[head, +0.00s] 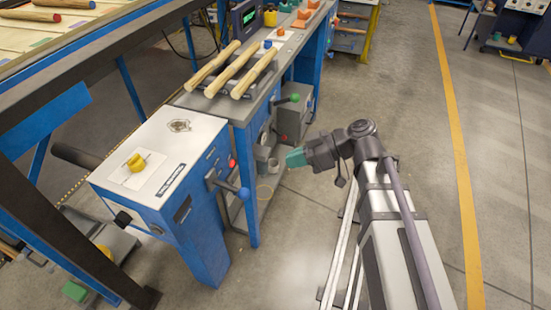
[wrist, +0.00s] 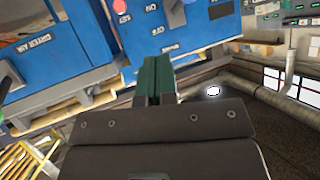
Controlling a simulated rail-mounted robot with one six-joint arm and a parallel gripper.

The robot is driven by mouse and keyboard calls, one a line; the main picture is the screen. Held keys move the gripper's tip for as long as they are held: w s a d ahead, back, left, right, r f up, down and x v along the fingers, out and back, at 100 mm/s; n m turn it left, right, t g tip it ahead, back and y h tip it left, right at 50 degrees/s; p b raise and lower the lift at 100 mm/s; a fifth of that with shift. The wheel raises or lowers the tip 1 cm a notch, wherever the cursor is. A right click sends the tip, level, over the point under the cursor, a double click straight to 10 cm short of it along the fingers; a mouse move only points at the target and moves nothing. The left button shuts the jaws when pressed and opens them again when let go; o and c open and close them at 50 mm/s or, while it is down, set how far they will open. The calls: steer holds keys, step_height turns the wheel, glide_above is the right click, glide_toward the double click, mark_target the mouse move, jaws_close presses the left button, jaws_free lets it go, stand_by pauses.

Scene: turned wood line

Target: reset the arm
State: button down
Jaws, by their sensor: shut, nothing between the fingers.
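My gripper (head: 296,157) shows in the head view as green fingers at the end of my dark, folded arm. It hangs over the floor to the right of the blue bench and touches nothing there. In the wrist view my gripper (wrist: 157,78) is shut, its green fingers side by side with nothing between them. Beyond the fingers, the wrist view shows a blue panel (wrist: 180,35) with white lettering and a red button.
A blue machine (head: 185,190) with a yellow knob and a blue-ended lever stands left of my gripper. Wooden rods (head: 235,69) lie on a rack on the bench. Open floor (head: 415,120) lies to the right, crossed by a yellow line (head: 455,130).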

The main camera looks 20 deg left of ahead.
steer(key=shift+w+d+r, duration=0.15)
steer(key=shift+d+r, duration=0.1)
steer(key=shift+d, duration=0.25)
